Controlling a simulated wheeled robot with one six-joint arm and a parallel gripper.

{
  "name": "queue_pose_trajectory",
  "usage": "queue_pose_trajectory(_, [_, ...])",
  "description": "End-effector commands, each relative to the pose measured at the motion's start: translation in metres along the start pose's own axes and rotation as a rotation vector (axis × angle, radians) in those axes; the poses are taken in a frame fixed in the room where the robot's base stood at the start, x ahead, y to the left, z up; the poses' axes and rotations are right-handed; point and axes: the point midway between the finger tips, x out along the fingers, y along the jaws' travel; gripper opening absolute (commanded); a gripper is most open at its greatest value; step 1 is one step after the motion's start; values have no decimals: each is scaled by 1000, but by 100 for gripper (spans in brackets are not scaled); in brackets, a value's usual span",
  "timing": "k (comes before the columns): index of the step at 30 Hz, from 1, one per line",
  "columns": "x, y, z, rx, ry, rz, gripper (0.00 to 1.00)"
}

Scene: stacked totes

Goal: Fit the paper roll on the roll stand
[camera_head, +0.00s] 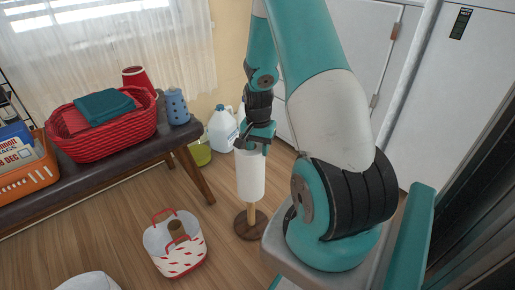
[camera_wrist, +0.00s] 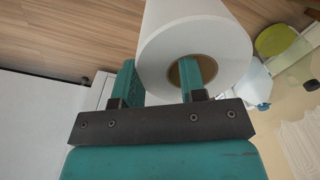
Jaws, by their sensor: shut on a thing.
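The white paper roll (camera_head: 251,178) hangs upright from my gripper (camera_head: 252,149) in the head view. In the wrist view, my gripper (camera_wrist: 164,82) is shut on the roll's wall, one finger inside the brown core and one outside the white paper roll (camera_wrist: 178,25). The roll stand (camera_head: 247,226) has a light wooden post on a dark round base on the floor. Its post shows just under the roll, roughly in line with it. The post's top is hidden behind or inside the roll; I cannot tell which.
A red-and-white basket (camera_head: 179,263) holding a brown roll stands on the floor to the left. A dark bench (camera_head: 95,180) bears a red woven basket and an orange crate. White jugs (camera_head: 222,130) and a green bucket (camera_head: 200,153) stand behind. Floor around the stand's left is clear.

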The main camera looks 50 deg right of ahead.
Motion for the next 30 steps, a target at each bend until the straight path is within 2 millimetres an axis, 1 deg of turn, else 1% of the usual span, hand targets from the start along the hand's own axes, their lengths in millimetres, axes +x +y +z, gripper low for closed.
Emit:
queue_pose_trajectory(13, [-3,-2,3,12,-1,-1,0])
queue_pose_trajectory(15, [7,-2,3,11,-1,-1,0])
queue_pose_trajectory(24, [35,-2,3,10,-1,-1,0])
queue_pose_trajectory(30, [47,-2,2,10,0,-2,0])
